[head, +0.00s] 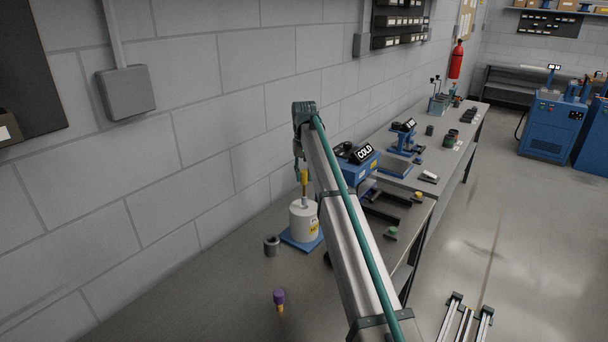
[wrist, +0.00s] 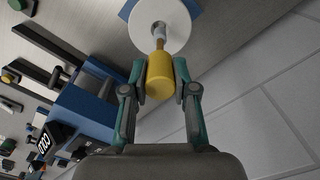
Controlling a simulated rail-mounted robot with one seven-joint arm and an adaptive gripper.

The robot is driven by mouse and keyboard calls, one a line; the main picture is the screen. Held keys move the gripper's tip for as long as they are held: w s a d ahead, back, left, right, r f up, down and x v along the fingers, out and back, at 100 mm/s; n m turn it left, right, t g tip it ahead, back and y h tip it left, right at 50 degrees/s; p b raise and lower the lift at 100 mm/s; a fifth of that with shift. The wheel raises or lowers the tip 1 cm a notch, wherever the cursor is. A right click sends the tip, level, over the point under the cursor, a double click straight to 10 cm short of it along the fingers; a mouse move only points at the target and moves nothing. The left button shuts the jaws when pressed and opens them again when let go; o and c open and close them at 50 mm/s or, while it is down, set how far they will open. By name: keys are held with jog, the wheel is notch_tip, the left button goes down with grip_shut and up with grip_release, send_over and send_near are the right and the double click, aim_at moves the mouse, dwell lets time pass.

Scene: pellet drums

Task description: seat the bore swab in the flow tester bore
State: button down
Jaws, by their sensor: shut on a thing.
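The bore swab has a yellow handle (head: 304,178) and a pale shaft, and hangs nearly upright in the head view. My gripper (head: 302,168) is shut on its handle, which also shows between the fingers in the wrist view (wrist: 160,74). The flow tester is a white cylinder (head: 303,223) with a yellow label on a blue base, directly below the swab. Its round white top (wrist: 180,18) shows in the wrist view. The swab's lower end overlaps a dark spot at the middle of that top. I cannot tell whether the tip is inside the bore or just above it.
A grey hollow cylinder (head: 271,246) stands left of the tester. A purple-topped piece with a yellow lower part (head: 279,299) is nearer on the bench. A blue unit marked COLD (head: 359,166) stands to the right. The block wall is close behind; the front bench is mostly clear.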

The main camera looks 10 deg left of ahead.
aim_at(304, 183)
jog(key=shift+f+b, duration=0.5)
jog(key=shift+f, duration=1.65)
dwell(0.5)
jog(key=c, duration=0.8)
grip_release()
jog(key=shift+c, duration=0.2)
jog(key=shift+r, duration=0.1)
